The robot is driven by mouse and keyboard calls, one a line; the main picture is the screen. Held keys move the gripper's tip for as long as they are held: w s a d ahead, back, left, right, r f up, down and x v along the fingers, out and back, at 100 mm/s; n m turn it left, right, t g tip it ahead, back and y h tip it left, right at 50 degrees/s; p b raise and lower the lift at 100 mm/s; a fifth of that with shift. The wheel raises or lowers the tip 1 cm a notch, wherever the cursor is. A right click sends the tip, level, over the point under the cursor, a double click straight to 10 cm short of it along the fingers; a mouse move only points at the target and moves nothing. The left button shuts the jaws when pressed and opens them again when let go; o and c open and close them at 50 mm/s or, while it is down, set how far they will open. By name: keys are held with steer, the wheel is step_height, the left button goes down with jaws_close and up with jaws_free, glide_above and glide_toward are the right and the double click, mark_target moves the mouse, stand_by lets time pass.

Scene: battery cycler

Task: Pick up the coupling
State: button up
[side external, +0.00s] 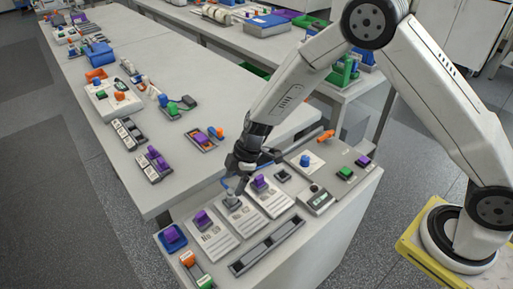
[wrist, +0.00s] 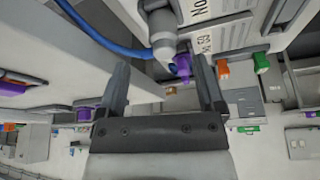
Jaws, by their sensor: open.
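A grey cylindrical piece with a blue cable, which looks like the coupling (wrist: 162,35), shows in the wrist view ahead of my gripper (wrist: 163,78). It lies in the gap between the two fingers as seen there. The fingers are apart and nothing is clamped between them. In the side external view my gripper (side external: 243,174) hangs low over the middle white panel at the front bench, and the grey coupling (side external: 232,200) stands just below it. The gripper partly hides it. I cannot tell how far the fingertips are from the coupling.
Purple-topped connectors stand on the panels at left (side external: 203,219) and right (side external: 260,183) of the coupling. The blue cable (wrist: 95,35) runs close to the left finger. A grey slotted rail (side external: 267,246) lies in front. A long bench (side external: 130,165) with several small fixtures stands behind.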

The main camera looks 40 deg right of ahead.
mark_target(231, 190)
steer(key=shift+a+f, duration=0.1)
steer(key=shift+f, duration=0.1)
steer(key=shift+x, duration=2.55)
steer(key=shift+s+a, duration=0.1)
steer(key=shift+s, duration=0.05)
jaws_close()
